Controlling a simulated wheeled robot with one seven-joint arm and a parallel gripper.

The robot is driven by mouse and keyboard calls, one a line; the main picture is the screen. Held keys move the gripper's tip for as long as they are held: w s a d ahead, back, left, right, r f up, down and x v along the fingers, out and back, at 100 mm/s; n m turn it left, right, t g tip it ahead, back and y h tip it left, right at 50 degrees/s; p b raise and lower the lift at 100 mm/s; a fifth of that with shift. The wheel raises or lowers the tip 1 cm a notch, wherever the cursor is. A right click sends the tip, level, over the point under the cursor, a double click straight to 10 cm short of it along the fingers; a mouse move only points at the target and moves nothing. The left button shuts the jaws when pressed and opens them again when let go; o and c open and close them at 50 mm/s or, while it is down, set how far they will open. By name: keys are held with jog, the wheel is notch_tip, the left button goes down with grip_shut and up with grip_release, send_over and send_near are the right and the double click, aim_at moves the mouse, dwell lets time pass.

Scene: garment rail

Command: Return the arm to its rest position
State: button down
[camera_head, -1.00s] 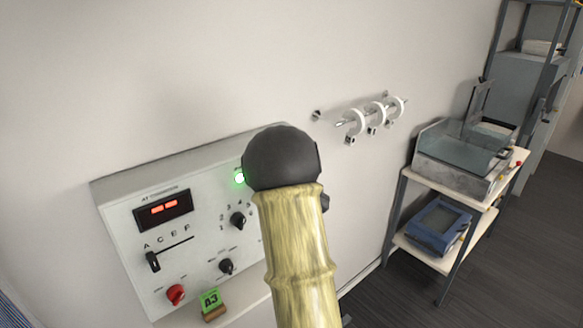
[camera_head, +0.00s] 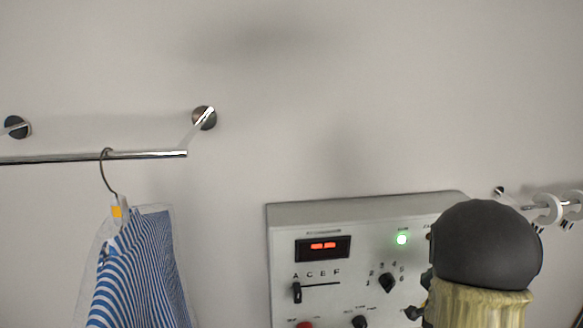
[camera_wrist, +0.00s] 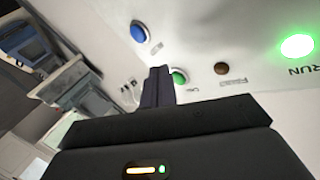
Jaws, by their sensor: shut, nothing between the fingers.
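My arm, with a dark rounded joint and a yellowish sleeve, stands in front of the right part of the control panel (camera_head: 283,225) in the head view. My gripper's fingers are hidden there. In the wrist view my gripper (camera_wrist: 159,72) is shut and empty, its dark fingers together. The fingertips appear close to the panel face, near a green button (camera_wrist: 179,76); I cannot tell whether they touch it. A green lamp (camera_wrist: 297,46) marked RUN is lit, and it also shows in the head view (camera_head: 402,239).
A striped blue garment (camera_head: 140,275) in a clear cover hangs from a metal rail (camera_head: 60,159) at left. White rings (camera_head: 548,208) sit on a wall peg at right. The wrist view shows a shelf stand (camera_wrist: 62,82) at left. The wall above the panel is bare.

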jog(key=s+a+f+n+g+y, duration=0.25)
jog(key=a+f+n+y, duration=0.2)
jog(key=a, duration=0.55)
jog(key=s+a+f+n+g+y, duration=0.1)
jog(key=s+a+n+g, duration=0.3)
jog(key=s+a, duration=0.4)
jog(key=s+a+f+n+g+y, duration=0.2)
jog(key=s+a+n+g+y, duration=0.1)
jog(key=s+a, duration=0.4)
jog(key=shift+s+a+f+n+g, duration=0.25)
jog(key=shift+s+a+n+g, duration=0.15)
jog(key=shift+s+n, duration=0.4)
jog(key=shift+s+d, duration=0.1)
jog(key=shift+d, duration=0.05)
dwell(3.5)
